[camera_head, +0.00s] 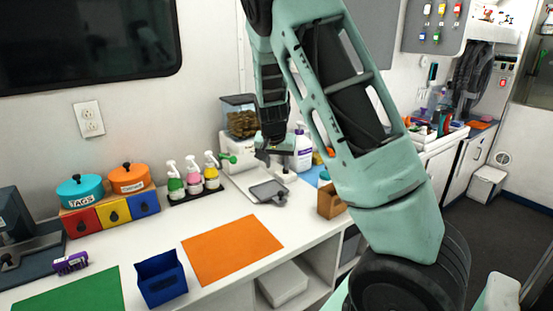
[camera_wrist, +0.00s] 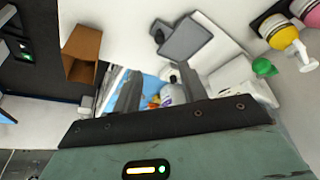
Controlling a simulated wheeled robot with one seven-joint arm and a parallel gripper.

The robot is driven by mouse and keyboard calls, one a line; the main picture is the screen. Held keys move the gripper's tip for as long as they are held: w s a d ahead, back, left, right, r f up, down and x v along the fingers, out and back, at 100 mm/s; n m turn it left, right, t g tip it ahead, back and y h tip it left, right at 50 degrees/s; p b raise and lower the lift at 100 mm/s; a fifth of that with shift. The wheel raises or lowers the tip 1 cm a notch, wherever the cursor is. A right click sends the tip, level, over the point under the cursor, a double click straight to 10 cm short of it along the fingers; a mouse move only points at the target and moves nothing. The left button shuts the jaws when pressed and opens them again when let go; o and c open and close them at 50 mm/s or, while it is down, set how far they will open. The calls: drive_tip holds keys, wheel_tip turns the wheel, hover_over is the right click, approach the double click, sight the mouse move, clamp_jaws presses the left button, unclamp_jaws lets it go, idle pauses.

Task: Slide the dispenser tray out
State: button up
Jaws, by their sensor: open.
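The dispenser (camera_head: 238,150) is white with a clear hopper of brown pellets and a green knob (camera_head: 229,157). Its grey tray (camera_head: 269,191) lies low in front of it, over the counter. In the wrist view the tray (camera_wrist: 187,38) shows as a flat grey square with a dark handle (camera_wrist: 158,32), and the green knob (camera_wrist: 264,66) is to its right. My gripper (camera_head: 274,155) is open and empty, above and behind the tray near the dispenser's right side. In the wrist view its fingers (camera_wrist: 158,88) are apart, with nothing between them that I can tell is held.
A white pump bottle (camera_head: 302,150) stands just right of my gripper. A brown open box (camera_head: 330,202) is right of the tray. Several spray bottles (camera_head: 193,176) stand in a rack to the left.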

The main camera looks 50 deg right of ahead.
drive_tip(key=shift+v, duration=1.35)
drive_tip(key=s+a+n+y, duration=0.2)
drive_tip(key=s+a+n, duration=0.15)
drive_tip(key=a, duration=1.05)
drive_tip(key=s+a+n+y, duration=0.25)
drive_tip(key=a+n, duration=0.25)
drive_tip(key=a, duration=1)
drive_tip(key=s+a+n+g, duration=0.1)
drive_tip(key=s+a+n, duration=0.4)
drive_tip(key=s, duration=0.5)
drive_tip(key=s+a+n+g, duration=0.1)
drive_tip(key=s+a+n, duration=0.5)
drive_tip(key=s, duration=0.5)
drive_tip(key=a, duration=0.2)
drive_tip(key=shift+s+a+r, duration=0.3)
drive_tip(key=shift+a+r, duration=0.1)
